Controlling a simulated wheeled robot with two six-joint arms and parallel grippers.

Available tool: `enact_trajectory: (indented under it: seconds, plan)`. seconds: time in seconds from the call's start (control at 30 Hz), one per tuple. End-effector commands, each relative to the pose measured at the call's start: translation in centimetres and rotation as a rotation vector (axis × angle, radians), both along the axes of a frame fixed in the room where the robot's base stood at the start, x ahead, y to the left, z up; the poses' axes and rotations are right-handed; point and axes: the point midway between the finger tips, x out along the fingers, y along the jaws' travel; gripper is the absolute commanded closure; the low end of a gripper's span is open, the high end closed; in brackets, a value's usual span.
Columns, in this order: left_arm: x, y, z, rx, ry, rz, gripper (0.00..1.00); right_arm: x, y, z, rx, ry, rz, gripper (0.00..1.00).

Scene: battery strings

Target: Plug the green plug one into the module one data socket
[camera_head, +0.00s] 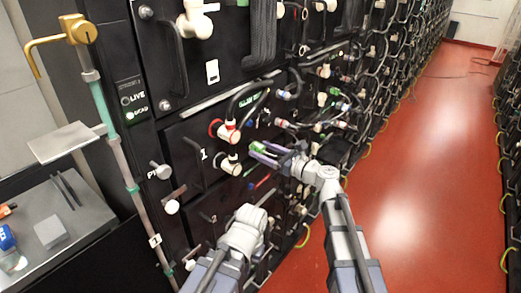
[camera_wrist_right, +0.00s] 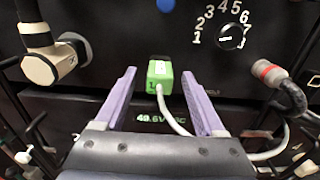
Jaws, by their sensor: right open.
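The green plug one (camera_wrist_right: 160,74), marked 1, shows in the right wrist view with a pale cable running down from it. It sits between the spread purple fingers of my right gripper (camera_wrist_right: 163,92), with gaps on both sides. In the head view, green (camera_head: 257,147) shows by the tips of my right gripper (camera_head: 265,152), which is open at the rack front. I cannot tell whether the plug is seated in anything. I cannot make out the module one data socket. My left arm's wrist shows at the lower middle of the head view; its fingers are hidden.
In the right wrist view, a beige angled connector (camera_wrist_right: 48,66) is at left, a numbered dial (camera_wrist_right: 230,38) at upper right, and a red-ringed cable connector (camera_wrist_right: 272,73) at right. Cables crowd the rack front. A side table (camera_head: 88,212) stands left; red floor is clear at right.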

Motion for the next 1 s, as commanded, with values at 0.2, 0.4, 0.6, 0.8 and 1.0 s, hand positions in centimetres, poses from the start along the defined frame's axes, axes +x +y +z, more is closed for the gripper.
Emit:
enact_trajectory:
  seconds: [0.2,0.4,0.6,0.8,1.0]
  plan:
    - [0.0,0.0,0.0,0.0,0.0,0.0,1.0,-2.4,-3.1,0.0,0.0,0.0,-0.003,0.28]
    - [0.0,0.0,0.0,0.0,0.0,0.0,1.0,-3.6,-4.8,0.0,0.0,0.0,-0.001,0.28]
    - [0.0,0.0,0.0,0.0,0.0,0.0,1.0,-3.9,-5.2,0.0,0.0,0.0,0.0,0.28]
    - [0.0,0.0,0.0,0.0,0.0,0.0,1.0,-3.8,-5.2,0.0,0.0,0.0,0.0,0.28]
    - [0.0,0.0,0.0,0.0,0.0,0.0,1.0,-4.3,-4.9,-0.8,-0.06,-0.027,0.016,0.28]
